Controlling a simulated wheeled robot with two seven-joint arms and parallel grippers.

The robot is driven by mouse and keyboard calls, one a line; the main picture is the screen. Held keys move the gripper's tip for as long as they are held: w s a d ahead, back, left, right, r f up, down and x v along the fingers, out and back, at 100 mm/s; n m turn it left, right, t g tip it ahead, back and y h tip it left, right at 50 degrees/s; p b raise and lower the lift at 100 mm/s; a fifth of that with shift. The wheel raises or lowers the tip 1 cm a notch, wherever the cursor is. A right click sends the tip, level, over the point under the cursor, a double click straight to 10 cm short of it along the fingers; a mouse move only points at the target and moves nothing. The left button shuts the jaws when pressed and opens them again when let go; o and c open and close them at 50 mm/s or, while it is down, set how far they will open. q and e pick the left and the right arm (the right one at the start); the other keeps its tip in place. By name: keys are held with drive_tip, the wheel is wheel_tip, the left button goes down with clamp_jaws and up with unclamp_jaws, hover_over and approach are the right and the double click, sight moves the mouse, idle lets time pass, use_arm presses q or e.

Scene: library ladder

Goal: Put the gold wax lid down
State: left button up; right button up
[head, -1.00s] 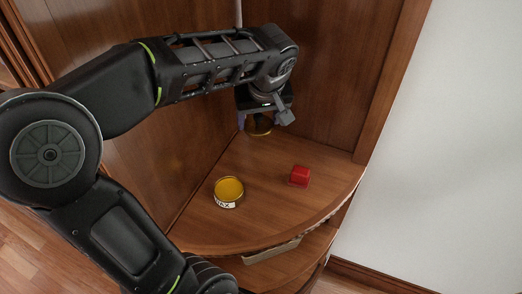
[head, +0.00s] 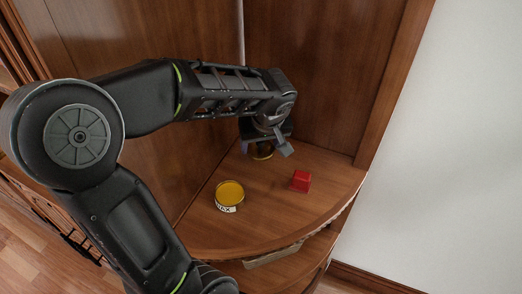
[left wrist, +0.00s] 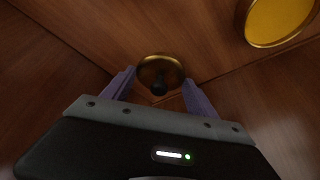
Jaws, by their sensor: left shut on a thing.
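The gold wax lid (left wrist: 160,72) is round with a dark knob and sits between the fingertips of my left gripper (left wrist: 159,88) in the left wrist view. In the head view the lid (head: 262,151) shows partly below my left gripper (head: 264,141), low over the back corner of the corner shelf (head: 265,215). My left gripper is shut on it. I cannot tell whether the lid touches the shelf. The open wax tin (head: 229,193), yellow inside with a white label, stands on the shelf nearer the front; it also shows in the left wrist view (left wrist: 279,20).
A small red block (head: 301,181) lies on the shelf to the right of the tin. Wooden panels (head: 320,75) close off the back corner. A lower shelf (head: 290,265) lies under the curved front edge. Bare shelf surrounds the tin and the block.

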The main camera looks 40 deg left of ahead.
sight(261, 150)
use_arm(q)
drive_tip(key=shift+f, duration=1.45)
drive_tip(key=shift+f, duration=0.2)
drive_tip(key=o, duration=1.3)
drive_tip(key=shift+o, duration=0.2)
drive_tip(key=shift+r, duration=0.1)
drive_tip(key=shift+r, duration=0.3)
drive_tip(key=v, duration=1.1)
drive_tip(key=shift+d+r, duration=0.2)
drive_tip(key=shift+r, duration=0.05)
drive_tip(key=shift+s, duration=0.1)
